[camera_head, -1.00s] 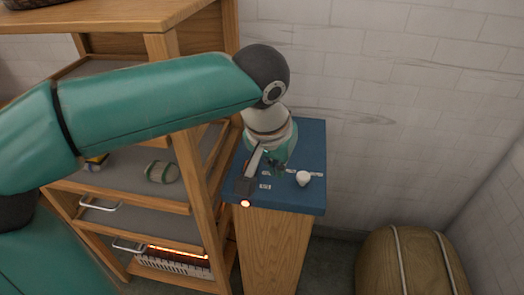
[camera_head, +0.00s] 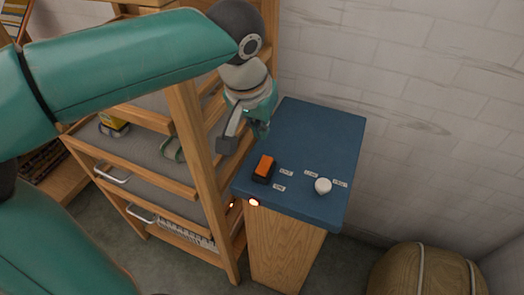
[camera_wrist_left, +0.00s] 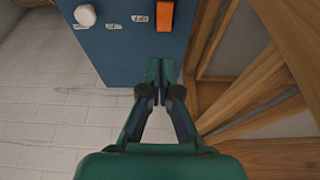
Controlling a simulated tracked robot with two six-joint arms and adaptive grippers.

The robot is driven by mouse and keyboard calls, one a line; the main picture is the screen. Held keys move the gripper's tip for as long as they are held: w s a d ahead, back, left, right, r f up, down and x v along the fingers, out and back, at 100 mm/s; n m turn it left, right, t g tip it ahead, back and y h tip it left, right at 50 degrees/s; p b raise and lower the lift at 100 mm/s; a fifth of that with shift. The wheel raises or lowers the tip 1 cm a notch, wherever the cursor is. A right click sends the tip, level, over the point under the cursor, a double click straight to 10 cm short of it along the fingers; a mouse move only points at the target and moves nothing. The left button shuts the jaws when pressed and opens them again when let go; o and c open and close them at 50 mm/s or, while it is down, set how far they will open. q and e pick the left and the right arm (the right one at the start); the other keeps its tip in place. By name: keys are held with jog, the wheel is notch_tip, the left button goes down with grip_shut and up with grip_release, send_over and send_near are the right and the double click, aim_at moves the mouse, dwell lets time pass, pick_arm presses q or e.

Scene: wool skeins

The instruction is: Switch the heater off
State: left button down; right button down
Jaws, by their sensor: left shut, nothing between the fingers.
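The blue-topped cabinet (camera_head: 310,135) carries an orange rocker switch (camera_head: 263,168) in a dark frame, with small white labels beside it. The switch also shows at the top of the left wrist view (camera_wrist_left: 165,15). Which way it is tipped I cannot tell. The heater's white grille (camera_head: 192,237) shows low in the shelf unit, partly hidden. My left gripper (camera_head: 262,131) is shut and empty, behind the switch and apart from it. My right gripper is not in view.
A white round knob (camera_head: 322,186) stands on the blue top, right of the switch. The wooden shelf unit (camera_head: 188,125) is close on the left. A tan pouf (camera_head: 425,272) sits at lower right, and a white brick wall (camera_head: 410,100) is behind.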

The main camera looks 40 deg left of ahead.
pick_arm(q)
jog(key=shift+s+a, duration=0.1)
jog(key=shift+a, duration=0.1)
send_near(268, 160)
jog(key=x, duration=0.7)
jog(key=shift+f+b, duration=0.2)
jog(key=shift+b, duration=0.15)
